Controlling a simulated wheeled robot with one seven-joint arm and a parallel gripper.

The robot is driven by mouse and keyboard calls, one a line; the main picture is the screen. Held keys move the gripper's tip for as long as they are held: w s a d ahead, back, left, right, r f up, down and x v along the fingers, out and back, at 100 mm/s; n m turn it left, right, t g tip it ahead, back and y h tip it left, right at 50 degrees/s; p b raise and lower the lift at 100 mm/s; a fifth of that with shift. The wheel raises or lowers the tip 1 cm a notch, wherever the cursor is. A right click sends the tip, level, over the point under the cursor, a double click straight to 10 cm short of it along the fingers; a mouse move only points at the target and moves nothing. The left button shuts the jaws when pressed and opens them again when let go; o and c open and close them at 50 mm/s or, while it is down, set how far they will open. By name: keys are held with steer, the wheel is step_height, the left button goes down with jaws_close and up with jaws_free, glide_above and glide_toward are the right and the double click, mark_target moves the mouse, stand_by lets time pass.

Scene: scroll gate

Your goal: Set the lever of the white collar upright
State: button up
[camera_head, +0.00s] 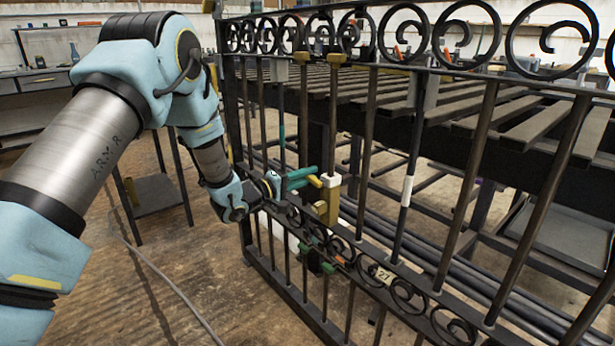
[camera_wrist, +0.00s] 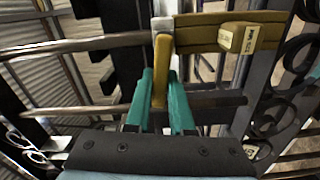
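The white collar (camera_head: 331,181) sits around an upright bar of the dark iron gate; it also shows at the top middle of the wrist view (camera_wrist: 162,25). Its yellow lever (camera_head: 314,181) sticks out sideways toward my gripper, not upright; it also shows in the wrist view (camera_wrist: 161,72). My gripper (camera_head: 307,177) has teal fingers, one on each side of the lever, in the wrist view too (camera_wrist: 161,85). The fingertips are very close to the lever, but whether they press on it is unclear. A brass-coloured block (camera_head: 329,208) sits just below the collar.
The gate's scrollwork (camera_head: 405,292) and bars lie close around my gripper. A slatted dark bench (camera_head: 470,115) stands behind the gate. A tag marked 27 (camera_head: 385,276) hangs lower right. Another bar carries a white band (camera_head: 407,190). Floor (camera_head: 180,270) left of the gate is mostly free.

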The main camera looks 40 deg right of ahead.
jaws_close()
stand_by(0.9)
